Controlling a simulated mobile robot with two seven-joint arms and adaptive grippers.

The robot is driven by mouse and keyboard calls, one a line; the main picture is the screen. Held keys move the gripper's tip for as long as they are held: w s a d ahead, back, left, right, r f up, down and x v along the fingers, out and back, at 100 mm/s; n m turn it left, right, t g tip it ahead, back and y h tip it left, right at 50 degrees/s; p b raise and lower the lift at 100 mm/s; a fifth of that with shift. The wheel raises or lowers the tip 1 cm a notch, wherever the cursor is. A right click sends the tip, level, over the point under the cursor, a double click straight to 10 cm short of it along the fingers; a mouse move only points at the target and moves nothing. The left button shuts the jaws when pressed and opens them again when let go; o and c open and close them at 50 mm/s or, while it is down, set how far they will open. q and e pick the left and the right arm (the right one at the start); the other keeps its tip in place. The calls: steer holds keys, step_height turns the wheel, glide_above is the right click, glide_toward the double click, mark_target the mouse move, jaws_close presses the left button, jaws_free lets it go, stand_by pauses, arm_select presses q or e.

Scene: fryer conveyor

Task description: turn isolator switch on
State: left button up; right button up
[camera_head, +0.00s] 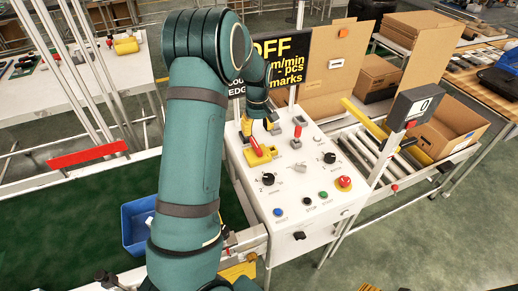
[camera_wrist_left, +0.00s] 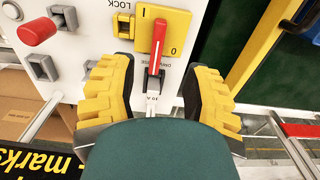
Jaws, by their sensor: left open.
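The isolator switch (camera_head: 262,155) is a yellow plate with a red handle on the white control panel. In the left wrist view its yellow plate (camera_wrist_left: 178,38) carries the marks 1 and 0, and the red handle (camera_wrist_left: 157,48) points down the picture. My left gripper (camera_wrist_left: 155,88) is open, its two yellow fingers on either side of the handle's end with visible gaps. In the head view the left gripper (camera_head: 260,127) is over the panel just behind the switch, partly hidden by my arm.
The panel (camera_head: 318,207) also carries black knobs, coloured buttons and a red emergency stop (camera_head: 344,183). Another red handle (camera_wrist_left: 37,32) stands near the left finger. A blue bin (camera_head: 134,228) sits on the green belt at left.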

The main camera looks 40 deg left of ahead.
mark_target(258, 149)
arm_select(q)
step_height(258, 149, down, 10)
steer(key=shift+w+r+b, duration=0.1)
steer(key=shift+b, duration=0.5)
jaws_close()
